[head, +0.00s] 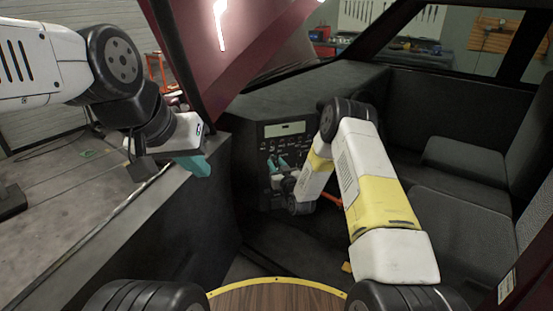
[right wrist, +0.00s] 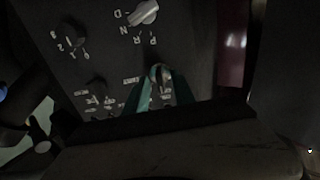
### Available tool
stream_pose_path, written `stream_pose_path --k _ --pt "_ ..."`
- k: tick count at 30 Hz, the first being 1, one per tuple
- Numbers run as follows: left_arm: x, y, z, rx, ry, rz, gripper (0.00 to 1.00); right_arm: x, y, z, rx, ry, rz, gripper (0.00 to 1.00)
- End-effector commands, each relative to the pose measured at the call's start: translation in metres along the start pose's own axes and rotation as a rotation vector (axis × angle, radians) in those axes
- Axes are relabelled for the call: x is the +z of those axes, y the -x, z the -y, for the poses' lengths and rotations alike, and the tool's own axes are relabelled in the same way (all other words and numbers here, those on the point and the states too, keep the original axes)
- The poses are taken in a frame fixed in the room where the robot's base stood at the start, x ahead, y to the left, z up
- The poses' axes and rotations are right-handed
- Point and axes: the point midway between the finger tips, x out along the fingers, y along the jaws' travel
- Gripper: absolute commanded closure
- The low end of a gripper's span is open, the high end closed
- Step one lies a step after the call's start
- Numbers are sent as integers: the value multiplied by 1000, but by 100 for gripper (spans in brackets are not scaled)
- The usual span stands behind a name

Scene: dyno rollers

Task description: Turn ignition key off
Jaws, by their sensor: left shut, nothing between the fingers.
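The dashboard panel (head: 292,140) is inside the vehicle, ahead of me. In the right wrist view, a small pale metallic piece that looks like the ignition key (right wrist: 159,78) sits at the panel, between the teal fingertips of my right gripper (right wrist: 161,84). The picture is dark, and I cannot tell whether the fingers press on it. In the head view my right gripper (head: 279,164) is at the panel, below the display, and its tips are partly hidden. My left gripper (head: 200,166) is shut and empty, beside the door sill, away from the panel.
In the right wrist view, a pale selector knob (right wrist: 145,12) marked P, R, N, D and a dark numbered dial (right wrist: 72,36) are near the fingers. Grey seats (head: 465,150) stand at the right. The red open door (head: 235,50) rises above the left gripper.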

Motion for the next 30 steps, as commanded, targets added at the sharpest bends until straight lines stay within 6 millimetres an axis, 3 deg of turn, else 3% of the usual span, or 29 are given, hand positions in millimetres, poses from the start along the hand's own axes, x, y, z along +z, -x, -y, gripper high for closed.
stream_pose_path --k 5,16,30 --pt "0 0 0 0 0 0 100 1 15 0 0 -1 2 69" --pt "0 0 0 0 0 0 100 1 71 -1 1 0 2 69" --pt "0 0 0 0 0 0 100 -4 76 -2 0 3 5 69"
